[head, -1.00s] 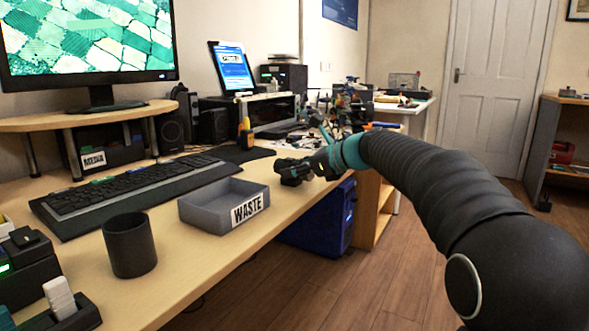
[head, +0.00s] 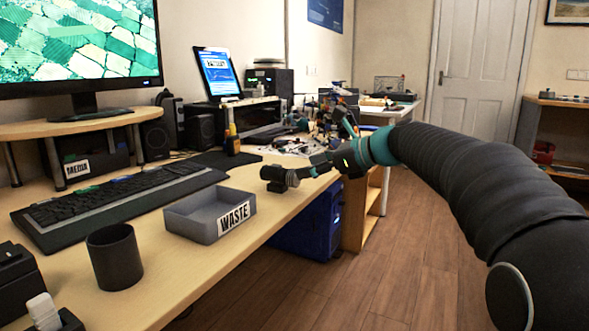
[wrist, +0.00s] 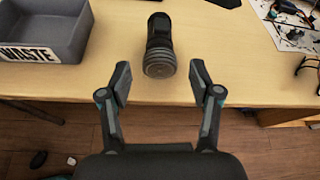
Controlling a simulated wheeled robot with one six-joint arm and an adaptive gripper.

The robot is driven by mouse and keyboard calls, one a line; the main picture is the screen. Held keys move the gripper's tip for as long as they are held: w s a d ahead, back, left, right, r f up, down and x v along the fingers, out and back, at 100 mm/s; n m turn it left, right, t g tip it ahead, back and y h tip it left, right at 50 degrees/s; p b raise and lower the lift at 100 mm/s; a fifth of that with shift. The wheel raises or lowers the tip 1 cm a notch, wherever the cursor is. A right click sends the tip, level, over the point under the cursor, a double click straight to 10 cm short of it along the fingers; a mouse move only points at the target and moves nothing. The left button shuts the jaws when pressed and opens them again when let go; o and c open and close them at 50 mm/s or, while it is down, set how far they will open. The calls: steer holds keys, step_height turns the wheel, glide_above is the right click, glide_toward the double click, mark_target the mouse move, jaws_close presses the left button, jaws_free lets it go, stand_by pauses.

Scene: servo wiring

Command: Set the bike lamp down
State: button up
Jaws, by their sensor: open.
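The bike lamp (head: 278,177) is a short black cylinder near the front edge of the desk, right of the waste tray. In the wrist view the lamp (wrist: 159,50) lies on the wooden top with its ridged round end facing me. My gripper (wrist: 162,82) is open, with one finger on each side just in front of that end. Gaps show between both fingers and the lamp. In the head view my gripper (head: 318,167) reaches in from the right, its fingers small and dark.
Clutter (head: 310,143) lies on a white sheet behind. The desk edge drops to floor close to my gripper.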

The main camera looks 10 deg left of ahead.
steer(key=shift+v, duration=1.35)
steer(key=s+d+f+n+h, duration=0.4)
steer(key=s+d+f+n, duration=0.3)
steer(key=s, duration=0.4)
steer(key=s+d+f+n+h, duration=0.4)
steer(key=s+d+f+n, duration=0.2)
steer(key=s, duration=0.6)
steer(key=s+d+f+n+h, duration=0.4)
steer(key=s+d+f+n, duration=0.3)
steer(key=s+f, duration=0.3)
steer(key=shift+s+d+n+h, duration=0.3)
steer(key=shift+s+d, duration=0.15)
steer(key=shift+s, duration=0.6)
